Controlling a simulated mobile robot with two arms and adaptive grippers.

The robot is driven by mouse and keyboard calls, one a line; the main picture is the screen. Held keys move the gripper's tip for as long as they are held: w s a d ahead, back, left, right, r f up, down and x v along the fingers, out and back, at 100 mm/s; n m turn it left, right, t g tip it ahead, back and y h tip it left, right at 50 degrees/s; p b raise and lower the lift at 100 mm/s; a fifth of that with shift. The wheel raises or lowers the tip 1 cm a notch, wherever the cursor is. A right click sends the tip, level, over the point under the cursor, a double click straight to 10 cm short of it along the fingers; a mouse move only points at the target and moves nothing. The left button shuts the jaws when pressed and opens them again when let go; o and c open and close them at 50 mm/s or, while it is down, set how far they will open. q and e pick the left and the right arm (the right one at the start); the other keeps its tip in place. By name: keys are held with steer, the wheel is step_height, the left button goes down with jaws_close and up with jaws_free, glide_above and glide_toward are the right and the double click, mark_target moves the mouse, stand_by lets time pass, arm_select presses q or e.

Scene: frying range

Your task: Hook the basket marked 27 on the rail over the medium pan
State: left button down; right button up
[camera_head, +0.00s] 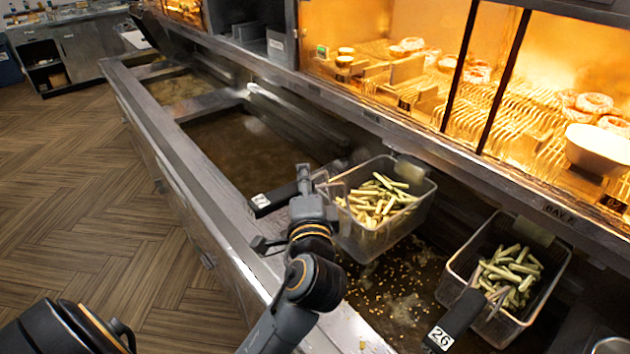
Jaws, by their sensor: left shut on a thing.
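A wire basket (425,207) of pale cut fries is at the left end of the near pan (395,285), close to the divider. Its dark handle (277,197) points left and carries a white tag, too small to read surely. My left gripper (308,190) is shut on this handle, and its fingers partly hide it. I cannot tell whether the basket's back edge touches the rail (455,170) behind it. The middle pan (240,145), full of brown oil, lies to the left with no basket over it. My right gripper is out of view.
A second fries basket (548,275), its handle tagged 26 (440,338), is at the right of the near pan. A smaller pan (175,88) lies far left. A lit warming cabinet (390,60) with racks and doughnuts stands behind. The space above the middle pan is clear.

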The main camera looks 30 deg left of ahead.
arm_select(q)
steer(key=w+d+f+b, duration=0.2)
steer(key=w+b, duration=0.1)
steer(key=w, duration=0.5)
steer(key=shift+d, duration=0.4)
steer(key=shift+s+f+b, duration=0.1)
steer(key=shift+f+b, duration=0.4)
steer(key=shift+f, duration=0.15)
stand_by(0.7)
steer(key=c, duration=1.1)
jaws_free()
steer(key=shift+o, duration=0.2)
steer(key=shift+f, duration=0.1)
steer(key=v, duration=1.2)
